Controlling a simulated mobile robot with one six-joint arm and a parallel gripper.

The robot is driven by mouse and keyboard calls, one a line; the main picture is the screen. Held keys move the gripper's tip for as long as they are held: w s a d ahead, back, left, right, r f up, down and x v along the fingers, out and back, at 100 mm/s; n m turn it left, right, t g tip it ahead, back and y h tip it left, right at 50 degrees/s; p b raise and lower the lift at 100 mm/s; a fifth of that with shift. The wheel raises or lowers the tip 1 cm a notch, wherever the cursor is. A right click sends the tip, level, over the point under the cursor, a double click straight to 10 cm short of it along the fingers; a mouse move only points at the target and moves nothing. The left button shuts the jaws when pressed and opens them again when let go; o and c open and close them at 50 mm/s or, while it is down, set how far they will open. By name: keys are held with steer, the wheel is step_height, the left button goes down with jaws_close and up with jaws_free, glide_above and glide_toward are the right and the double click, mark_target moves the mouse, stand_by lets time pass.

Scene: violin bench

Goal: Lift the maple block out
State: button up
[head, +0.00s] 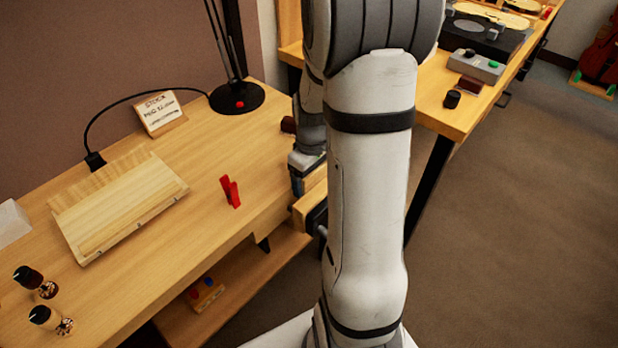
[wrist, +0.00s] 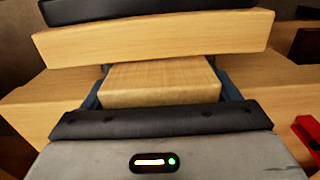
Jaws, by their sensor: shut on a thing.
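The maple block (wrist: 160,84) is pale, grained wood, in the middle of the wrist view. My gripper (wrist: 161,78) has a dark finger on either side of it and is shut on it. The far end of the block meets the wooden jaw of the vise (wrist: 150,40); I cannot tell whether the jaw still grips it. In the head view my gripper (head: 297,186) is low at the bench's right end, beside the wooden vise jaw. The block is hidden there.
Bottles (head: 36,280) stand at the near left. A second bench (head: 440,110) is at right.

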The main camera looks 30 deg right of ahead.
steer(key=shift+r+p, duration=0.6)
steer(key=shift+r, duration=0.15)
stand_by(0.8)
steer(key=shift+r+p, duration=1.95)
steer(key=shift+r, duration=0.55)
step_height(320, 180, up, 7)
steer(key=p, duration=0.5)
